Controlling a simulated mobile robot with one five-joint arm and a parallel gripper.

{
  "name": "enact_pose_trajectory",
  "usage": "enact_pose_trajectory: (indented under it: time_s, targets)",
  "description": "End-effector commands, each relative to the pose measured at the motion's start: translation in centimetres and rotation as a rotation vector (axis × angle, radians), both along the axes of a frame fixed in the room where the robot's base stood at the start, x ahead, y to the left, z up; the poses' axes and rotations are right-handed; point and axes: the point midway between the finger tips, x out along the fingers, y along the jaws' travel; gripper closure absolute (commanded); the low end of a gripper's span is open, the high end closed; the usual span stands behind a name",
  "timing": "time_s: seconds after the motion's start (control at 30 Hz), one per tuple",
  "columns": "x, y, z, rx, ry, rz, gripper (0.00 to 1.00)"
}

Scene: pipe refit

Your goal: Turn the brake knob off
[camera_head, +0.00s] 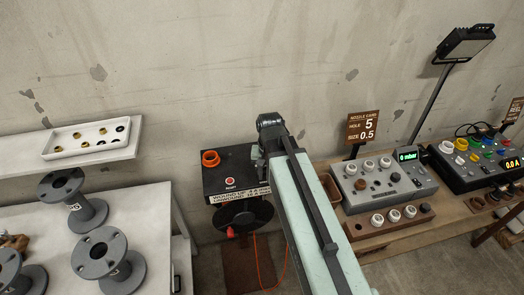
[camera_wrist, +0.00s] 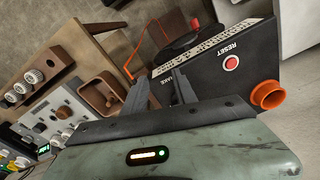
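A black box (camera_head: 225,179) with a red RESET button (camera_head: 229,181) and an orange cup-like fitting (camera_head: 210,158) stands at the middle, partly behind my arm. The wrist view shows the box (camera_wrist: 205,70) with its red button (camera_wrist: 231,62) and orange fitting (camera_wrist: 268,95) to the right of my fingers. My gripper (camera_wrist: 161,92) is over the box's edge with its two dark fingers apart and nothing visible held. In the head view my arm covers the box's right part. I cannot make out a brake knob; it may be hidden by my gripper.
A dark spool (camera_head: 243,216) with an orange line hangs below the box. A grey panel with knobs (camera_head: 385,188) stands on the wooden bench to the right. Grey spools (camera_head: 105,262) stand on the white table at left, below a shelf tray (camera_head: 87,138).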

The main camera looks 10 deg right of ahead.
Motion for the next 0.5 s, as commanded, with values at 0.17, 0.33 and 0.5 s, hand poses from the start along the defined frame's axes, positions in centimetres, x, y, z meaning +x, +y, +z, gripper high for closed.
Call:
enact_pose_trajectory:
  time_s: [0.17, 0.33, 0.5]
  targets:
    - [4.3, -0.2, 1.8, 0.018, 0.012, -0.412, 0.66]
    - [7.8, -0.3, 1.6, 0.029, 0.03, -0.852, 0.66]
    - [10.2, -0.3, 1.6, 0.032, 0.041, -1.189, 0.66]
